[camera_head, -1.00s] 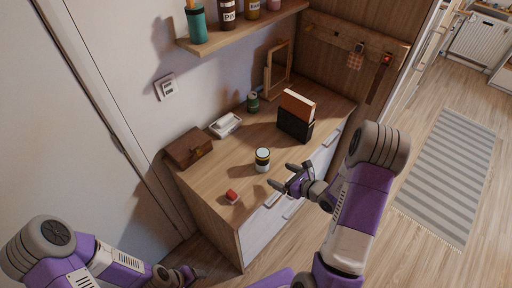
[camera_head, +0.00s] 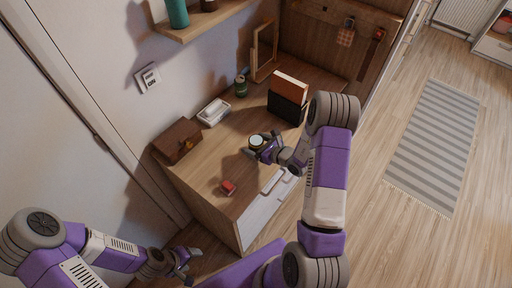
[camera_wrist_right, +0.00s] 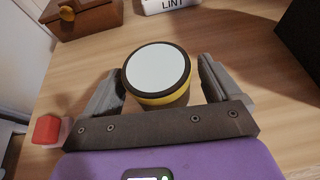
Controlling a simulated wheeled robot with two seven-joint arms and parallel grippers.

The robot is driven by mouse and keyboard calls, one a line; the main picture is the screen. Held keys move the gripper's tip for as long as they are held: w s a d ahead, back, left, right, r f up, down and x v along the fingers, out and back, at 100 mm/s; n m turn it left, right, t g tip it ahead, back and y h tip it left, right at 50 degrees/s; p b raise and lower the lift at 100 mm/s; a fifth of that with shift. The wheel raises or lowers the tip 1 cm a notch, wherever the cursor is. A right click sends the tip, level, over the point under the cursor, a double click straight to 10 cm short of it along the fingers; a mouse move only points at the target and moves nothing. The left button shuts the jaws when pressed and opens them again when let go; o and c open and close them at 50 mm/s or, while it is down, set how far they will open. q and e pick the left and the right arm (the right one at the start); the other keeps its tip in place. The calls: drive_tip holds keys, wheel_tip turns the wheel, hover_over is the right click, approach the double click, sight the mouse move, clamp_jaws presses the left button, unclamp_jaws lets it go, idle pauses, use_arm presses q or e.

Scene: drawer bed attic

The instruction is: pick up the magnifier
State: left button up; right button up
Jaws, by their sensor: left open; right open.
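The magnifier (camera_head: 256,140) looks like a short upright cylinder with a pale round top, a dark rim and a yellow band. It stands on the wooden dresser top (camera_head: 215,165). It also shows in the right wrist view (camera_wrist_right: 158,72). My right gripper (camera_head: 262,144) is open, with one finger on each side of the magnifier; gaps seem to show between fingers and magnifier, and contact cannot be told. The magnifier's lower part is partly hidden behind the gripper body in the wrist view. My left gripper (camera_head: 184,263) is open and empty, low beside the dresser.
A red small block (camera_head: 228,187) lies near the dresser's front left. A brown box (camera_head: 177,141), a white lint box (camera_head: 213,112), a green jar (camera_head: 241,86) and black and orange books (camera_head: 287,98) stand around. A shelf (camera_head: 205,22) hangs above.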

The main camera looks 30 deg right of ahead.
drive_tip(key=shift+c, duration=0.5)
drive_tip(key=c, duration=1)
drive_tip(key=shift+c, duration=0.2)
